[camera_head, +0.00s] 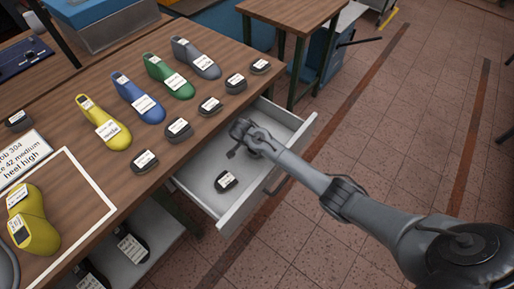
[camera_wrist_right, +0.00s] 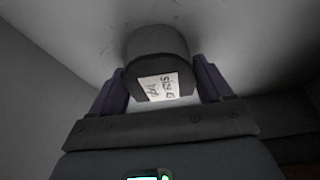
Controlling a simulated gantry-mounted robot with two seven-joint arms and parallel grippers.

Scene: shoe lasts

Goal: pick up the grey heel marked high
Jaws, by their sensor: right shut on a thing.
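My right gripper (camera_head: 234,150) reaches down into the open drawer (camera_head: 204,194). In the right wrist view my right gripper (camera_wrist_right: 163,92) has its two purple-grey fingers shut on a dark grey heel (camera_wrist_right: 157,45), one on each side. Its white label (camera_wrist_right: 158,87) has handwriting that seems to read size 42 and high. In the head view my gripper and arm hide this heel. Another dark heel (camera_head: 226,182) with a white label lies in the drawer, nearer the front; its writing is too small to read. My left gripper is not in view.
On the wooden table (camera_head: 92,172) stand yellow (camera_head: 107,127), blue (camera_head: 140,100), green (camera_head: 170,78) and grey (camera_head: 196,60) shoe lasts. Several dark labelled heels (camera_head: 178,128) line the table edge beside the drawer. Two yellow lasts (camera_head: 36,228) lie in a white-outlined area beside a job card (camera_head: 22,160).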

